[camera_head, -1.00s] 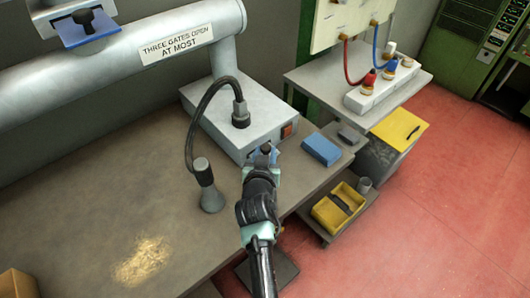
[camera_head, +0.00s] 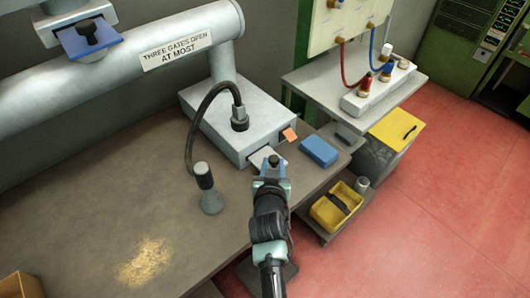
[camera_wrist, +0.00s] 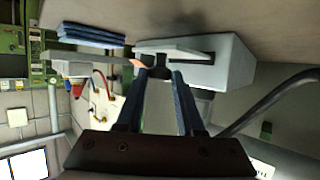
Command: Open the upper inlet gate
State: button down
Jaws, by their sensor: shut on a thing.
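A light grey gate plate (camera_head: 262,156) sticks out of the front of the grey box (camera_head: 230,115). A dark knob (camera_head: 273,160) stands at its outer end. My gripper (camera_head: 272,172) is shut on this knob. In the wrist view, my two blue fingers (camera_wrist: 163,84) close around the dark knob (camera_wrist: 152,73), and the plate (camera_wrist: 172,52) reaches from there into the box (camera_wrist: 232,62). An orange tab (camera_head: 290,134) shows on the box front, right of the plate. Another gate, a blue plate (camera_head: 83,40) with a black knob, is on the big pipe at upper left.
The pipe's sign (camera_head: 177,50) reads "THREE GATES OPEN AT MOST". A black hose (camera_head: 192,125) runs from the box to a grey nozzle (camera_head: 211,202) on the bench. A yellow bin (camera_head: 337,207) is beyond the bench edge.

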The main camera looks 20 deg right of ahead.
jog(key=shift+s+d, duration=0.25)
jog(key=shift+s, duration=0.5)
jog(key=c, duration=0.8)
grip_release()
jog(key=shift+c, duration=0.2)
jog(key=v, duration=1.3)
jog(key=shift+w+r, duration=0.15)
jog(key=shift+w, duration=0.05)
